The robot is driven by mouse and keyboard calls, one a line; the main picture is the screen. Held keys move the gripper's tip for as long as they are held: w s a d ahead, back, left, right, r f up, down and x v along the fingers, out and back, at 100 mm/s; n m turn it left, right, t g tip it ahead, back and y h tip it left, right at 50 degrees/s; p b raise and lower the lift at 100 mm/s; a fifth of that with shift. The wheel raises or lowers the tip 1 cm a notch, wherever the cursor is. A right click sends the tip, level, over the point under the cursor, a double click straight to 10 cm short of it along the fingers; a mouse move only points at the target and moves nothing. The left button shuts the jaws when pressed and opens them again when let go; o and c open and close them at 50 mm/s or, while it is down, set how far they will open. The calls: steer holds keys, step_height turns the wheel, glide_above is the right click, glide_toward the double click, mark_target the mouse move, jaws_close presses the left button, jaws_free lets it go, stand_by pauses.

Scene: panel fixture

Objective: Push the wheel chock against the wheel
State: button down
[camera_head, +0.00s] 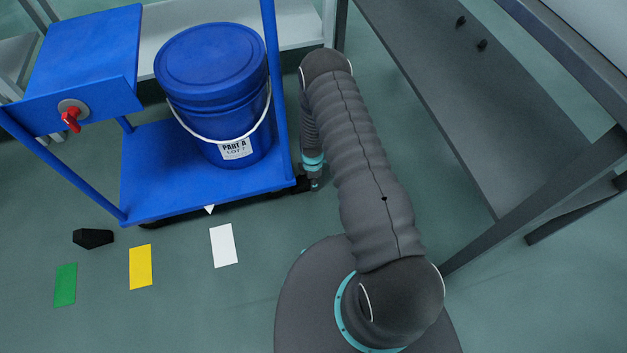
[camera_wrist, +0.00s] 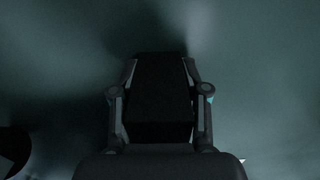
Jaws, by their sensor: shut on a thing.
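My gripper (camera_head: 314,183) is low by the floor at the right front corner of the blue cart (camera_head: 205,192). In the wrist view my gripper (camera_wrist: 160,72) is shut on a black block, the wheel chock (camera_wrist: 162,105), with one finger along each side. In the head view the held chock is hard to make out in the dark area by the cart corner. A dark rounded shape (camera_wrist: 10,150), perhaps a wheel, shows at the lower left of the wrist view, apart from the chock. Contact with a wheel cannot be seen.
Another black wedge (camera_head: 93,238) lies on the floor at left. Green (camera_head: 65,285), yellow (camera_head: 141,267) and white (camera_head: 223,245) floor patches lie before the cart. A blue bucket (camera_head: 222,110) stands on the cart. A grey table (camera_head: 490,110) stands at right.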

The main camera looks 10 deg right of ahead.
steer(key=shift+c, duration=2.4)
jaws_free()
step_height(320, 180, up, 12)
